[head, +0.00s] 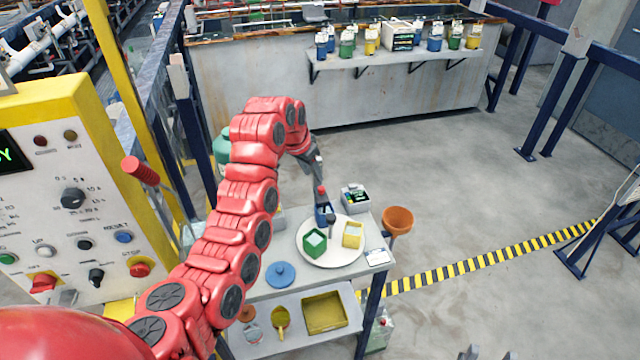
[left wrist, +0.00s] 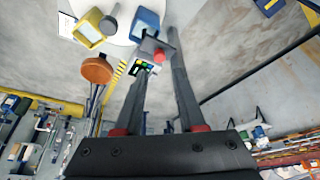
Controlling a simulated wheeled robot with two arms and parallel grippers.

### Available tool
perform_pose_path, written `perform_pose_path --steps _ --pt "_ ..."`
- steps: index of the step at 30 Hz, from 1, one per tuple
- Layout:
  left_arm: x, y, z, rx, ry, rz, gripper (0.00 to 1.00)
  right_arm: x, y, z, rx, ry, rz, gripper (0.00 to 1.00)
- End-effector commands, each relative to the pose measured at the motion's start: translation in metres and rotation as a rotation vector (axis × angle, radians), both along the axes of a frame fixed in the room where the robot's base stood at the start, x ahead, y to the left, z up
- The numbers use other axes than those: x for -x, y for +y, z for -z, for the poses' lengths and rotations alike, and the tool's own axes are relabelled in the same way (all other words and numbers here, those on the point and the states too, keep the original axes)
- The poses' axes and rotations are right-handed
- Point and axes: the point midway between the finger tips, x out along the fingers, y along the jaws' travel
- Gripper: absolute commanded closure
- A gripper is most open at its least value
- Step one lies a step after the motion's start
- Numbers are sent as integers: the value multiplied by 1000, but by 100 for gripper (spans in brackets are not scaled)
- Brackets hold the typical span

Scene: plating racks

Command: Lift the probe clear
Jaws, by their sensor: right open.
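The probe (head: 322,191), with a red top, stands at the blue cup (head: 324,215) on the white round tray (head: 312,257). My left gripper (head: 319,178) reaches down to the probe's top from above. In the left wrist view its fingertips (left wrist: 158,62) are on either side of the probe's grey and red head (left wrist: 152,48), with the blue cup (left wrist: 147,18) just beyond. The probe's lower end seems to be within the cup; its tip is hidden. My right gripper (head: 487,354) shows only as fingertips at the bottom edge, apart and empty.
A green cup (head: 314,243), a yellow cup (head: 352,235) and a dark upright post (head: 334,242) share the tray. A meter (head: 355,198) stands behind it, and an orange bucket (head: 397,220) hangs at the cart's right. A control panel (head: 70,200) stands left.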

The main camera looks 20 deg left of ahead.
Motion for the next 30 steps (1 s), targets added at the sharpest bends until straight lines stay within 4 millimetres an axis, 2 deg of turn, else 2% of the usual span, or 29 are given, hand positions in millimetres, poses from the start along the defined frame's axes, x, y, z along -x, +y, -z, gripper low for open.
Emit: perform_pose_path --steps 1,3,9,14,21,29,30 --pt "-4 -2 6 0 6 1 61 0 0 -11 0 0 0 50" --pt "-9 -4 22 -1 6 2 61 0 0 -18 0 0 0 50" --pt "-21 -9 54 -1 5 3 61 0 0 -28 0 0 0 50" --pt "-27 -11 69 -2 6 3 61 0 0 -32 0 0 0 50" --pt "-31 -12 78 0 -1 2 61 0 0 -35 0 0 0 50" --pt "-31 -12 79 0 -1 1 61 0 0 -34 0 0 0 50" --pt "-31 -12 79 0 -1 1 68 0 0 -34 0 0 0 50"
